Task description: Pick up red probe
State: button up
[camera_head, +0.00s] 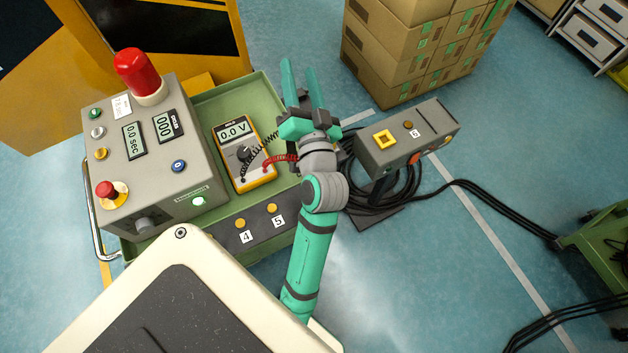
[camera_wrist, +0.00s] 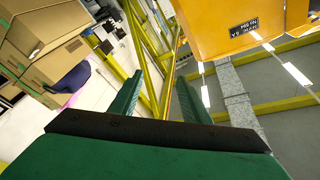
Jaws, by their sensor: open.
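A yellow multimeter (camera_head: 246,152) lies on the green cart and reads 0.0 V. A red coiled lead (camera_head: 281,159) runs from it to the right and passes behind my arm. I cannot make out the red probe itself; my arm may hide it. A black coiled lead (camera_head: 266,139) also runs right, toward my gripper. My gripper (camera_head: 300,74) is open and empty, above and to the right of the meter, with its fingers pointing to the top of the picture. In the wrist view my gripper (camera_wrist: 158,92) has its two fingers apart with nothing between them.
A grey control box (camera_head: 160,165) with a red lamp (camera_head: 137,72) stands on the left of the green cart (camera_head: 245,90). A grey box on a post (camera_head: 405,140) stands to the right, above coiled black cables. Cardboard boxes (camera_head: 385,60) are stacked behind.

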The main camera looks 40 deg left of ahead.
jog(key=s+a+r+n+g+y, duration=0.2)
jog(key=s+a+r+n+g, duration=0.25)
jog(key=a+n+g, duration=0.3)
jog(key=s+a+f+n+g+h, duration=0.3)
jog(key=s+f+n+g+h, duration=0.15)
jog(key=s+n+g, duration=0.2)
jog(key=w+d+f+h, duration=0.1)
jog(key=d+f+h, duration=0.3)
jog(key=d, duration=0.3)
jog(key=w+d+f+n+t+h, duration=0.1)
jog(key=d+f+h, duration=0.3)
jog(key=d, duration=0.3)
jog(key=w+d+f+h, duration=0.1)
jog(key=d+f+h, duration=0.3)
jog(key=d, duration=0.3)
jog(key=shift+d+f+h, duration=0.15)
jog(key=shift+d+h, duration=0.1)
jog(key=shift+h, duration=0.3)
notch_tip(320, 180, down, 4)
jog(key=shift+d+f, duration=0.15)
jog(key=shift+f, duration=0.05)
jog(key=shift+s+f, duration=0.25)
jog(key=shift+f, duration=0.6)
jog(key=shift+s+f, duration=0.15)
jog(key=shift+f, duration=2.15)
